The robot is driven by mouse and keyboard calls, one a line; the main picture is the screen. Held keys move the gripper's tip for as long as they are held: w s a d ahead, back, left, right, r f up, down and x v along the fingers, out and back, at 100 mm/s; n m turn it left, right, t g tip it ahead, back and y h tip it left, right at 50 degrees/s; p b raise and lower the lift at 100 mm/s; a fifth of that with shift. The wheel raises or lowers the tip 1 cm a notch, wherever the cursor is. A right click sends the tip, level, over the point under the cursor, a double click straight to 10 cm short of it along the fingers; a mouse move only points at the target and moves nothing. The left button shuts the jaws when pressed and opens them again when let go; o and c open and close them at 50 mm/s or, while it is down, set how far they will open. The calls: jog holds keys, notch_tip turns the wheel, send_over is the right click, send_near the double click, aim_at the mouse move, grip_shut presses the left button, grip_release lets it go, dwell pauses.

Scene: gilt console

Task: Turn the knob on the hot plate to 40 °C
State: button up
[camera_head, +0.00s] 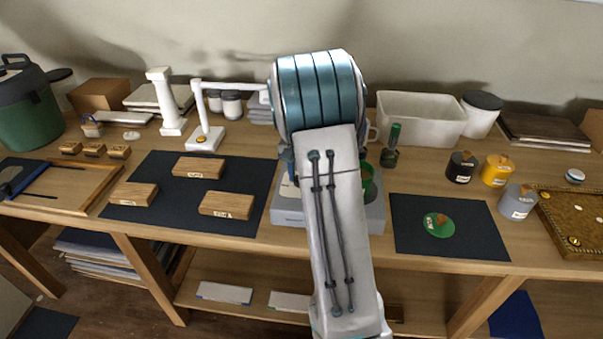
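A pale grey box-shaped device, which looks like the hot plate (289,217), stands at the middle of the table's front edge. My own arm crosses in front of it and covers its centre, so only its left and right sides show. I cannot see the knob, its pointer or any temperature marks. A green container (367,178) shows just right of my arm, at the device's top; I cannot tell whether it rests on it. My gripper is hidden behind my arm, so its fingers and its contact with the knob cannot be seen.
Left of the device, a dark mat (250,176) holds wooden blocks, with a white stand (206,137) behind. To the right, a second dark mat (468,243) carries a green disc (438,225). Small jars (497,170) stand near it. A white bin (420,118) is behind.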

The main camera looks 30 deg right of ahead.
jog(key=shift+s+f+m, duration=0.1)
jog(key=shift+s+m, duration=0.05)
jog(key=shift+m, duration=1.05)
jog(key=o, duration=1)
jog(key=shift+r, duration=0.3)
notch_tip(320, 180, up, 13)
jog(key=shift+r, duration=0.2)
